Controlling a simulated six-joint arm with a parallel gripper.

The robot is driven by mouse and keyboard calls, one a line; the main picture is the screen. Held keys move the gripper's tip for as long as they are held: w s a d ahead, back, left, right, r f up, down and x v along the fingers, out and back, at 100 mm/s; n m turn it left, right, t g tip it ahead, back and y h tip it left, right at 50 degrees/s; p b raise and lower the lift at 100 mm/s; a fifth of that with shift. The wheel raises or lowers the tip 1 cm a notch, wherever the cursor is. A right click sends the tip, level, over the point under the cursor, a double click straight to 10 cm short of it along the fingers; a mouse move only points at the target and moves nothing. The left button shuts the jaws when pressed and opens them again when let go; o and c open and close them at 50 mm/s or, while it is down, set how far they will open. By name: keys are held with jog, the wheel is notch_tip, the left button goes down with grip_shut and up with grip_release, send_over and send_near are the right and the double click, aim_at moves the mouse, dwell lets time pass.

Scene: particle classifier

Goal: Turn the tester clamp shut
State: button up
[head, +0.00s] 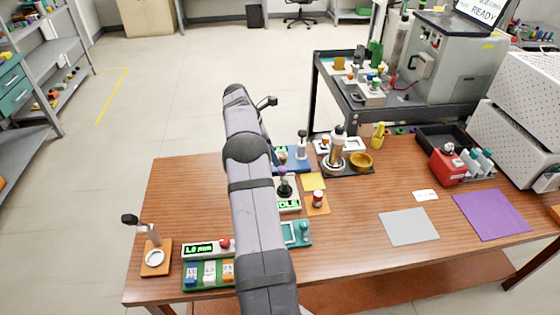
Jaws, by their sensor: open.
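My arm rises from the bottom of the head view across the table. Its far end is near the top of the arm, with a small dark part sticking out to the right. My gripper's fingers do not show; the arm hides them. A small device with a green lit display reading "IDLE" (289,205) stands just right of my arm, partly covered by it.
A red object (318,198) stands on an orange mat near the device. Behind are a blue base (294,165) and a dark tray with a bottle (337,148) and yellow bowl (361,161). A display unit (200,249) is front left. The table's left middle is clear.

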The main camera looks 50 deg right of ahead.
aim_at(281, 168)
jog(key=shift+p+x, duration=0.9)
jog(key=shift+x, duration=2.8)
jog(key=c, duration=1)
